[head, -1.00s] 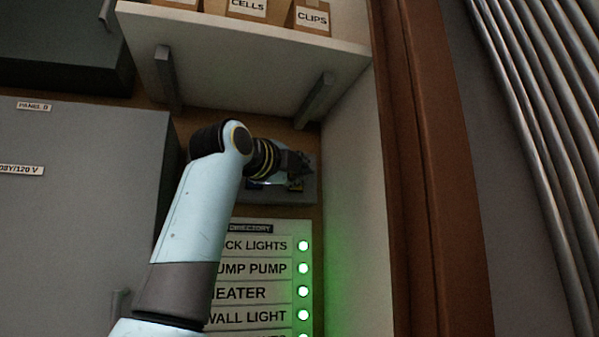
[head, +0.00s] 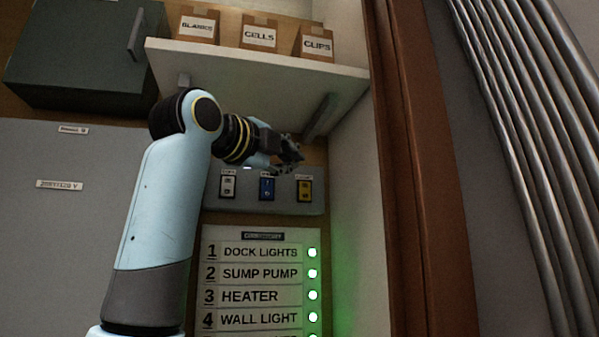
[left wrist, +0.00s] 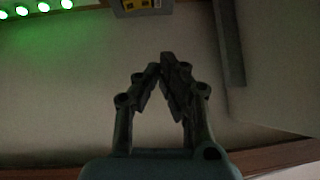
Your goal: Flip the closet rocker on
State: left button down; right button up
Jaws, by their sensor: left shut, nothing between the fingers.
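A grey switch box (head: 262,206) is mounted on the back wall under the shelf. It carries a white rocker (head: 227,186), a blue rocker (head: 267,188) and a yellow rocker (head: 305,190). The small labels above them are too blurred to read, so I cannot tell which is the closet rocker. My left gripper (head: 296,158) is shut and empty, appearing just above the blue and yellow rockers. In the left wrist view its fingertips (left wrist: 162,66) meet, apart from the box's edge with a yellow rocker (left wrist: 137,3) at the top. My right gripper is not in view.
A white shelf (head: 255,63) with several small boxes overhangs the switch box; a bracket (head: 321,118) is close to my gripper. A directory panel (head: 262,290) with green lamps hangs below. A side wall (head: 358,200) and brown post (head: 408,180) bound the right.

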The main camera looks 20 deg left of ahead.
pick_arm(q)
jog(key=shift+s+a, duration=0.1)
jog(key=shift+s, duration=0.25)
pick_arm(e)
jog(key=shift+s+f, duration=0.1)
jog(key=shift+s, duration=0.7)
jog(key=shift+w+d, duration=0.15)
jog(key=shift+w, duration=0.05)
